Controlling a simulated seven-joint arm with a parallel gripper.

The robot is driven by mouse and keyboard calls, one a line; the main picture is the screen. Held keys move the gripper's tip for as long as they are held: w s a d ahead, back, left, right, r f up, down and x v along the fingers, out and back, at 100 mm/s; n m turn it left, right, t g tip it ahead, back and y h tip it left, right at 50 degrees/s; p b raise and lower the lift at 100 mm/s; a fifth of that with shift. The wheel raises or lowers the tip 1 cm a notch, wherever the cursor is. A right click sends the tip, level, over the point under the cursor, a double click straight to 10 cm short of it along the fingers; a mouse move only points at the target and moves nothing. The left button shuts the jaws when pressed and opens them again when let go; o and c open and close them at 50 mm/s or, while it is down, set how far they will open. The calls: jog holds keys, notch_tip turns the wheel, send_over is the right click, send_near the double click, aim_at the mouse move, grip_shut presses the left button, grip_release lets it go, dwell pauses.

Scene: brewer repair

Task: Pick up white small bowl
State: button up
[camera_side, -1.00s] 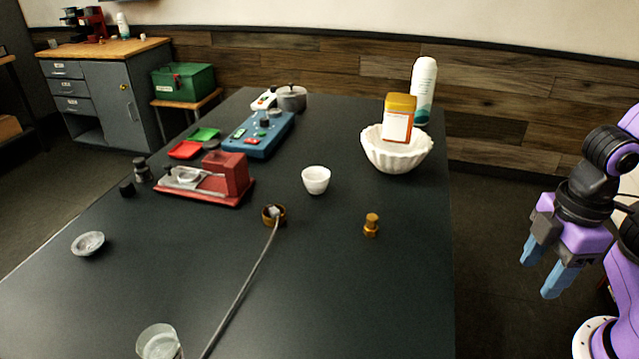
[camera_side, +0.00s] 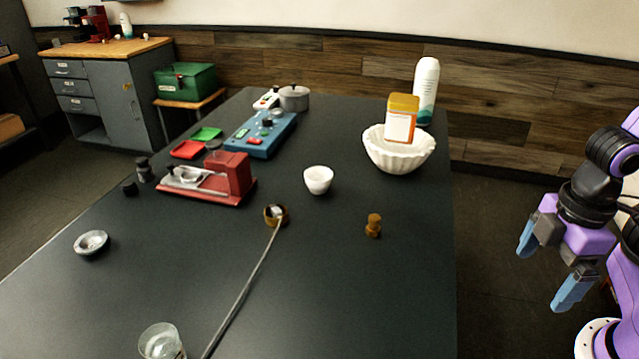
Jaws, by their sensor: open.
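The white small bowl (camera_side: 318,180) stands upright near the middle of the dark table (camera_side: 330,290), with clear table around it. My gripper (camera_side: 546,274) is at the right of the picture, off the table's right edge and well apart from the bowl. Its two blue fingers are spread and point downward, with nothing between them.
A larger white fluted bowl (camera_side: 398,155) holds an orange-and-white container (camera_side: 401,119) at the back right, near a spray can (camera_side: 426,92). A brass weight (camera_side: 373,226) stands right of the small bowl. A red device (camera_side: 215,180) and a long-handled brass cup (camera_side: 276,214) lie left.

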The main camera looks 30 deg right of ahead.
jog(key=w+a+f+m+t+y, duration=0.1)
jog(key=w+a+m+y, duration=0.1)
jog(key=w+a, duration=0.45)
jog(key=m+t+y, duration=0.2)
jog(key=m+t, duration=0.4)
jog(key=t, duration=0.4)
send_near(309, 176)
jog(key=x, duration=0.8)
jog(key=shift+w+f, duration=0.15)
jog(key=c, duration=1.1)
